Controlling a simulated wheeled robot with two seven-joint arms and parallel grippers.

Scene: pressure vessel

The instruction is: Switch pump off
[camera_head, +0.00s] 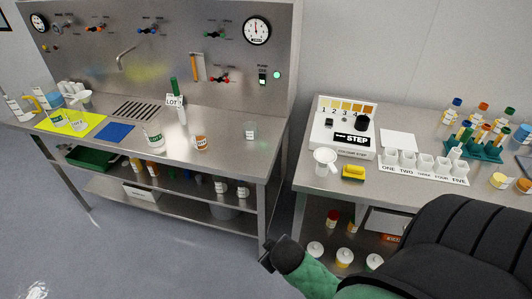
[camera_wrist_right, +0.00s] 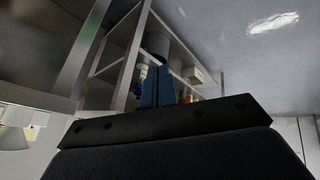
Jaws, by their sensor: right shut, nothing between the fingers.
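A small dark switch (camera_head: 262,78) with a little label above it sits on the steel back panel, below the large right gauge. The label is too small to read surely. The switch's exact position is too small to tell. My right gripper (camera_head: 266,253) is low in front of the gap between the two benches, well below and apart from the switch. Its fingers show in the right wrist view (camera_wrist_right: 155,86), shut together and empty. My left gripper is not in view.
The left steel bench holds a glass beaker (camera_head: 250,131), an orange-labelled cup (camera_head: 200,142) and a green-topped cylinder (camera_head: 178,100). Open floor lies before the left bench.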

